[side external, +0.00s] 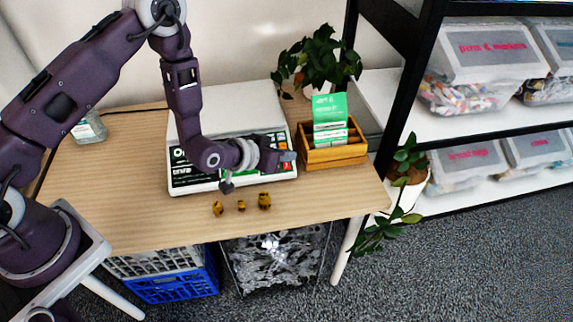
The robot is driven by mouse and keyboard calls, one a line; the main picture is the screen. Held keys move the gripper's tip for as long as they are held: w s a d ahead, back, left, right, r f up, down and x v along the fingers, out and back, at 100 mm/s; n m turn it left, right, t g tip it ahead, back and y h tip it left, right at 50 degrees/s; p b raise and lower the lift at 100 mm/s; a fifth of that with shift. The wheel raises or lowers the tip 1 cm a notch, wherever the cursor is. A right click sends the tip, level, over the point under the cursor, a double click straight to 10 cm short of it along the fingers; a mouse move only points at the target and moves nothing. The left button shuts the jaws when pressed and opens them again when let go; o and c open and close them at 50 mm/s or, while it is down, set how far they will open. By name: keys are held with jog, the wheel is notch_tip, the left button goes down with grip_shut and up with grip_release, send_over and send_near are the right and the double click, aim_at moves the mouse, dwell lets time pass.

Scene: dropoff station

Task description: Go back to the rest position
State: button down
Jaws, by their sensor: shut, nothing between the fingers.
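My purple arm reaches in from the left over the wooden table (110,200). My gripper (288,156) is small in the side external view, points to the right and is shut with nothing in it. It is in front of the right part of the white scale (215,115), over its dark key panel. The gap between gripper and scale cannot be judged. Three small yellow-brown objects (217,208) (241,205) (264,200) stand on the table in front of the scale, apart from my gripper. My wrist and forearm hide part of the scale.
A wooden box (335,157) with green-and-white packets (329,120) stands right of the scale. A potted plant (318,62) is behind it. A clear container (90,130) is at the back left. A black-framed shelf (400,100) with bins and another plant (405,175) bound the right side.

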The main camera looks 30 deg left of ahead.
jog(key=s+a+r+g+y, duration=0.1)
jog(key=s+a+r, duration=0.2)
jog(key=r, duration=0.8)
jog(key=s+a+r+g+y, duration=0.1)
jog(key=s+a+r, duration=0.2)
jog(key=r, duration=0.7)
jog(key=s+a+r+g, duration=0.1)
jog(key=s+r, duration=0.3)
jog(key=s, duration=0.9)
jog(key=s+a+r+g, duration=0.2)
jog(key=s+r, duration=0.2)
jog(key=s, duration=0.9)
jog(key=shift+s+a+r+y, duration=0.15)
jog(key=shift+s+a+y, duration=0.1)
jog(key=shift+a+y, duration=0.15)
